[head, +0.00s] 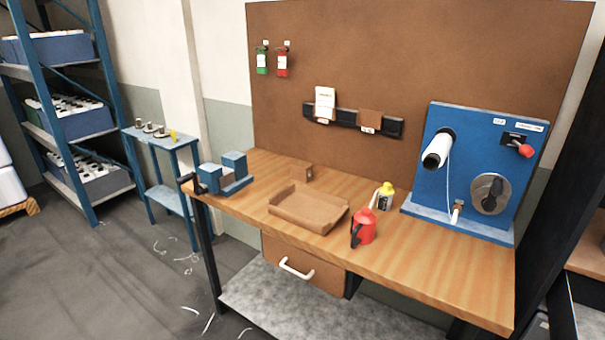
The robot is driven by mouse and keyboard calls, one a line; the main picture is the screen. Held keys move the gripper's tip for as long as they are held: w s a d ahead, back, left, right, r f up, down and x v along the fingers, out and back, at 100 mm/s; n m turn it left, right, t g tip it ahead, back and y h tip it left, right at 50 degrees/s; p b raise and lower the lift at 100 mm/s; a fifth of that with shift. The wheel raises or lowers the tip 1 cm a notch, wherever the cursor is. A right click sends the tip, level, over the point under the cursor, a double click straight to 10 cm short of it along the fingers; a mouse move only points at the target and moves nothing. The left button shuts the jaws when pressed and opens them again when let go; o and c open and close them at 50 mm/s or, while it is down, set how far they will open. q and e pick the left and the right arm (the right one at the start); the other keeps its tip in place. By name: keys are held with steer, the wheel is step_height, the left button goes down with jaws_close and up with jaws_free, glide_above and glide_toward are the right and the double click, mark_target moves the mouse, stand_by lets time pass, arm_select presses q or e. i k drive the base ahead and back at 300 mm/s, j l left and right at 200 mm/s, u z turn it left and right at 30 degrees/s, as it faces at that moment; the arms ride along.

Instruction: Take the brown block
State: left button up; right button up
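A small brown block (309,171) stands on the wooden workbench (420,242), behind the brown tray (292,216) and close to the brown back panel. It has a small dark mark on its front. Nothing holds it. A blue vise (237,184) is at the bench's left end; a brownish surface shows between its jaws, and I cannot tell what it is. Neither of my grippers is in view.
A red can (364,227) and a yellow-capped bottle (385,196) stand right of the tray. A blue machine panel (463,165) with a spool fills the right end. A dark rail (347,120) hangs on the back panel. The bench's front right is clear.

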mark_target(299, 169)
steer(key=i+j+z, duration=0.1)
steer(key=z, duration=0.4)
steer(key=j+z, duration=0.2)
steer(key=z, duration=0.25)
steer(key=j+z, duration=0.45)
steer(key=j, duration=0.4)
steer(key=j+z, duration=0.15)
steer(key=j, duration=0.75)
